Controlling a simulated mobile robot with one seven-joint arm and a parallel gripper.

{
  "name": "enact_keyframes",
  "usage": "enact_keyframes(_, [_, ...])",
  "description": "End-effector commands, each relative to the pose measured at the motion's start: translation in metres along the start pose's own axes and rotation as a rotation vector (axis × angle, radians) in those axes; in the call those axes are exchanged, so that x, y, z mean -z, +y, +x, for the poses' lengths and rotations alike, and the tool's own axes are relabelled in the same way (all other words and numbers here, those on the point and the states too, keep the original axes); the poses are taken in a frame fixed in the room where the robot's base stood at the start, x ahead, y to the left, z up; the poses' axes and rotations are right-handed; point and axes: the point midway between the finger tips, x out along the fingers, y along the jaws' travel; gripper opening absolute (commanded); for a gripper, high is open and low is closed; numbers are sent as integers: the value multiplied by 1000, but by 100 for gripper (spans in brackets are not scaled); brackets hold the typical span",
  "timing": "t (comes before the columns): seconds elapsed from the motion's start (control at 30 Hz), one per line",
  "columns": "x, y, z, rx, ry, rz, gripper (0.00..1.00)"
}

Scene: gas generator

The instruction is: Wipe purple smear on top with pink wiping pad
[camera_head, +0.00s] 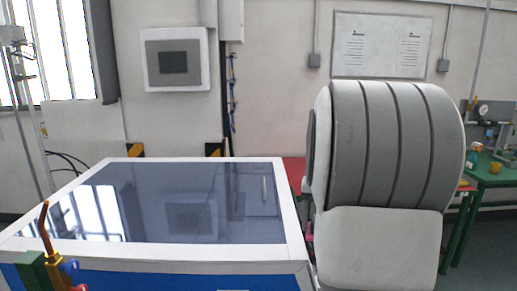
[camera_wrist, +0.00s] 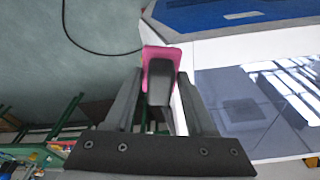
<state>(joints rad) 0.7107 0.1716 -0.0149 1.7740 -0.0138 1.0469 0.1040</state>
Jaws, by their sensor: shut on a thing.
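The pink wiping pad (camera_wrist: 152,55) shows in the wrist view behind a dark block that looks like its handle. My gripper (camera_wrist: 160,85) is shut on the pad, with a finger on either side of the dark block. In the wrist view the pad overlaps the white edge of the generator cabinet. In the head view a small bit of pink (camera_head: 309,231) shows beside the cabinet's right edge; my arm hides the gripper there. The generator top (camera_head: 150,200) is a dark reflective panel in a white frame. I cannot make out a purple smear on it.
A red and green bench (camera_head: 485,176) stands at the right behind my arm. A copper pipe and coloured fittings (camera_head: 47,235) stand at the cabinet's front left. A grey control box (camera_head: 178,60) hangs on the back wall. A black cable (camera_wrist: 90,48) lies on the floor.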

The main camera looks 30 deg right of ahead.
Motion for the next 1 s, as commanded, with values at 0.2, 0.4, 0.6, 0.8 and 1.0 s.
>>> enact_keyframes(0.2, [-48,-64,33,29,-4,-197,11])
enact_keyframes(0.4, [-109,-146,76,67,-7,-453,11])
enact_keyframes(0.6, [-158,-215,112,99,-5,-662,11])
enact_keyframes(0.8, [-187,-257,134,119,-2,-789,11])
enact_keyframes(1.0, [-194,-267,138,123,0,-818,11])
